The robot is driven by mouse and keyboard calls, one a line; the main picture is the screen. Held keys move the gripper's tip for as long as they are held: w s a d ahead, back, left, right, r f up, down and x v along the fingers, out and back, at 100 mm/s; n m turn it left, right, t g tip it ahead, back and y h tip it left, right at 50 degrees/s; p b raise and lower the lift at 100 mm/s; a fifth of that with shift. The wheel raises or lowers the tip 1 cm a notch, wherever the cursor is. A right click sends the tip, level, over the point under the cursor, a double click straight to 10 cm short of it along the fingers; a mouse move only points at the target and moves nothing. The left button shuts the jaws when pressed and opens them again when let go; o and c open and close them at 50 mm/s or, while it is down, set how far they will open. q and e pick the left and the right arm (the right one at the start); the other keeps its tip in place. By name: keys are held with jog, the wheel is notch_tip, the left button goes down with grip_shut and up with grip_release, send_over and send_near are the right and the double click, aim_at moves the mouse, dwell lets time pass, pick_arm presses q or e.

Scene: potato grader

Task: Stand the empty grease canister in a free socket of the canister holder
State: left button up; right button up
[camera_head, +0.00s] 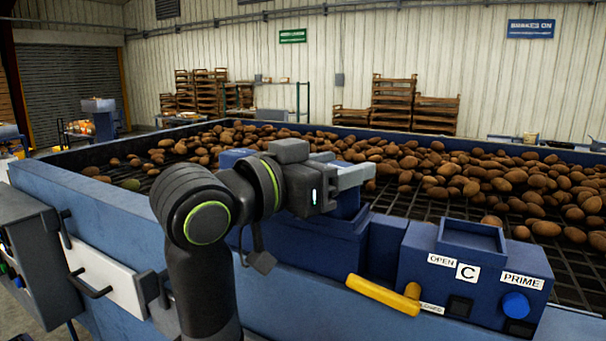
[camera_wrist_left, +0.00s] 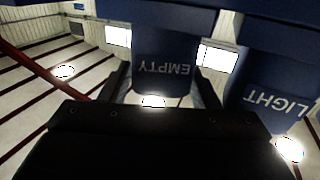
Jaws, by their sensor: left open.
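In the left wrist view, which is upside down, a blue block-like body marked EMPTY (camera_wrist_left: 160,45) lies between the two dark fingers of my left gripper (camera_wrist_left: 165,88). Gaps show beside it, and the jaws are open. A second blue body marked LIGHT (camera_wrist_left: 272,90) is beside it on the right. In the head view my left gripper (camera_head: 352,175) is over the blue housing at the grader's near side, with a blue upright part (camera_head: 346,206) just below it. My arm hides part of this area. I cannot clearly make out the holder or its sockets. My right gripper is out of view.
A blue control box (camera_head: 475,265) with OPEN, C and PRIME labels and a blue knob (camera_head: 515,304) stands to the right. A yellow handle (camera_head: 383,294) sticks out beside it. Potatoes (camera_head: 480,180) cover the grader bed behind.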

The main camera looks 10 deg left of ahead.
pick_arm(q)
jog(key=b+v, duration=0.4)
jog(key=v, duration=0.8)
jog(key=shift+w, duration=0.1)
